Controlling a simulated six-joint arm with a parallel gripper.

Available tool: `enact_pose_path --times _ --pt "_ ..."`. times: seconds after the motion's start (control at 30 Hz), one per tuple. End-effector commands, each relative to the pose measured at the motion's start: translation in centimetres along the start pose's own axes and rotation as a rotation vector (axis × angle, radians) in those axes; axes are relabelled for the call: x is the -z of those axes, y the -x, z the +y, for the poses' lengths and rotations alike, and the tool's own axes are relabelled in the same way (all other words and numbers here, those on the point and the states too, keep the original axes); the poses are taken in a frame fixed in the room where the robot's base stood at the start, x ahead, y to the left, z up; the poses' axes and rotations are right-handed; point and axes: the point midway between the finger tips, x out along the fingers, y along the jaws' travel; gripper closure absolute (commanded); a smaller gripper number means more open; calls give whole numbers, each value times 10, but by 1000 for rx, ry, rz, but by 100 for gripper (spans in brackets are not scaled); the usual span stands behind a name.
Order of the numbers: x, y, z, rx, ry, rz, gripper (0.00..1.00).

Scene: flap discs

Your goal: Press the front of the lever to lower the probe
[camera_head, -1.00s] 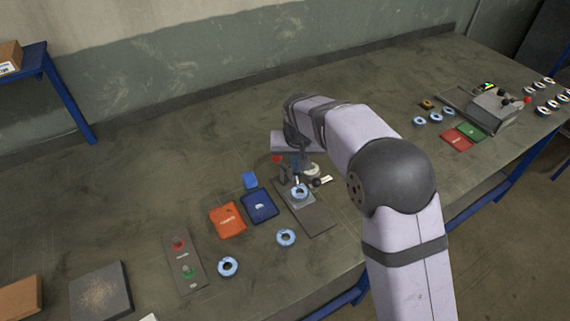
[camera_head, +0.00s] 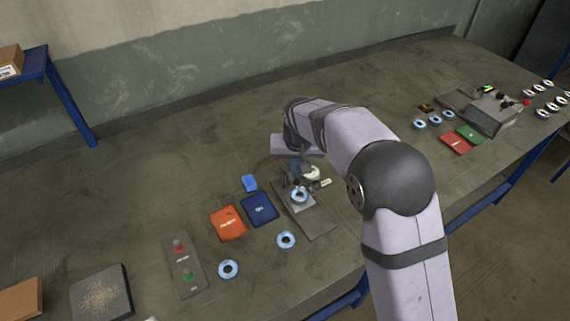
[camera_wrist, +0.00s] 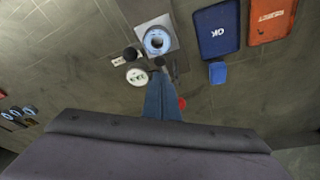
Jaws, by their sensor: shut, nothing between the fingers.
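The gauge stand's grey base (camera_head: 318,222) is on the bench, with a blue-rimmed flap disc (camera_head: 299,195) on its plate. In the wrist view the disc (camera_wrist: 157,41) lies just beyond my fingertips. A round white dial (camera_wrist: 138,77) and a black knob (camera_wrist: 130,53) are left of the tips. A dark rounded part (camera_wrist: 160,61), possibly the lever's front or the probe, is at the tips; contact cannot be told. A red knob (camera_wrist: 182,103) shows right of my fingers. My gripper (camera_wrist: 160,72) is shut and empty, pointing down at the stand. The probe's tip is not clear.
A dark blue bin (camera_head: 261,208), an orange bin (camera_head: 228,223) and a small blue block (camera_head: 250,183) lie left of the stand. Loose discs (camera_head: 286,240) lie in front. A red-and-green button panel (camera_head: 185,264) is farther left. Another station (camera_head: 490,112) stands far right.

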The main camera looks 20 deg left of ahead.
Motion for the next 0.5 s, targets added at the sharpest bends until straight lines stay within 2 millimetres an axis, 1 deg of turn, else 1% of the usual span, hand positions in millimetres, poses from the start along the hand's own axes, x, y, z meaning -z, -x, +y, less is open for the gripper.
enact_pose_path --times 0.03,0.5 --pt "4 10 0 0 0 1 100" --pt "19 59 0 1 0 2 100"
